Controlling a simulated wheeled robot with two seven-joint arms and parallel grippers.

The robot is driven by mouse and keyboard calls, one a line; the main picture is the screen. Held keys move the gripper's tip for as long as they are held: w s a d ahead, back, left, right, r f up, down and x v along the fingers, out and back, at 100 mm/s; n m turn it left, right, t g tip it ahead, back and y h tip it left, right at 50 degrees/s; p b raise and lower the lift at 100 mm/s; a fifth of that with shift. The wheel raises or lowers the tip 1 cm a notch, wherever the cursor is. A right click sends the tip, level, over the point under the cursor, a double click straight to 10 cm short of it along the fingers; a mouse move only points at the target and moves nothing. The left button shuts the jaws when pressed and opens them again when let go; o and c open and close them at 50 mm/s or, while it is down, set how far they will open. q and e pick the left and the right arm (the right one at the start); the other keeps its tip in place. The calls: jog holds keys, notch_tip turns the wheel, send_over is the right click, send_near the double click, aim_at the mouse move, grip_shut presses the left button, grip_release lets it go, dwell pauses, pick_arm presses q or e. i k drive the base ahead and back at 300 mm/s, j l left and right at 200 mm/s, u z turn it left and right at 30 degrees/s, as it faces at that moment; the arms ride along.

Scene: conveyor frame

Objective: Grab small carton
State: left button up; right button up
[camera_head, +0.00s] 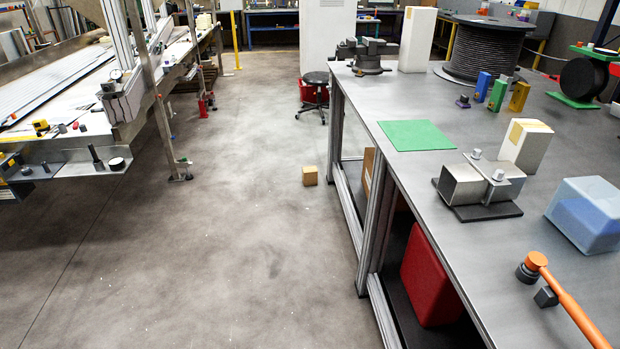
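A small tan carton (310,176) sits on the grey concrete floor near the middle of the camera_head view. It stands a little left of the workbench's legs, with bare floor around it. Neither of my grippers shows in this view, so I cannot see their state.
A long metal workbench (400,165) runs along the right, with a green mat, a clamp block and a blue bin on top. A red container (430,277) is on its lower shelf. A conveyor frame (70,90) stands left. A black stool (315,80) is behind. The floor between is clear.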

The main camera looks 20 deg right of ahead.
aim_at(309, 173)
jog(key=i+z, duration=0.15)
jog(key=i, duration=3)
jog(key=i+j+z, duration=0.15)
jog(key=i, duration=0.45)
jog(key=i+j+z, duration=0.1)
jog(key=i, duration=0.5)
jog(key=i+j+z, duration=0.15)
jog(key=i, duration=0.4)
